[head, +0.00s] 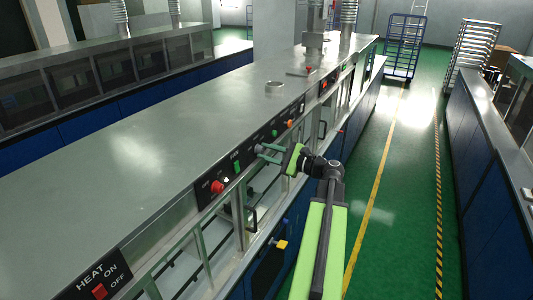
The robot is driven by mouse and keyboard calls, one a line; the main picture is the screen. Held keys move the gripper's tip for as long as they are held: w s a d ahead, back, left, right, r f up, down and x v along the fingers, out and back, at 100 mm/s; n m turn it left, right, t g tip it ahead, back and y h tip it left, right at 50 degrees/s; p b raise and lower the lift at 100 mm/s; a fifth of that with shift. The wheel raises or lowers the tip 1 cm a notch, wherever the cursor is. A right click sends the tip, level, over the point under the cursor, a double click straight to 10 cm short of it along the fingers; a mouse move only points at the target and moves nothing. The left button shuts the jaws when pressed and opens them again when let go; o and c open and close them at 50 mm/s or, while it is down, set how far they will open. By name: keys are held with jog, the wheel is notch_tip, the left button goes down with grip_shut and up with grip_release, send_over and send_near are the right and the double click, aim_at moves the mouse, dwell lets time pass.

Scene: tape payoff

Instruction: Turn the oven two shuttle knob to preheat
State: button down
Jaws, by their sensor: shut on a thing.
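My gripper (261,153) reaches from the right to the front control panel of the long grey oven (160,130). A black panel section with a red button (217,187) and a small green part (237,167) lies to the left of the fingers. Further right along the panel are a green part (275,133) and an orange button (290,123). The lettering near the gripper is too small to read.
A heat panel with a red switch (100,291) is at the near left. A yellow part (281,244) sticks out of the oven's lower front. The green aisle floor (400,190) is clear; a blue cart (405,45) stands far back.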

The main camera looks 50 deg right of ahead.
jog(key=shift+n, duration=1.7)
jog(key=c, duration=1.1)
grip_release()
jog(key=v, duration=1.7)
jog(key=shift+s, duration=0.25)
jog(key=shift+a, duration=0.1)
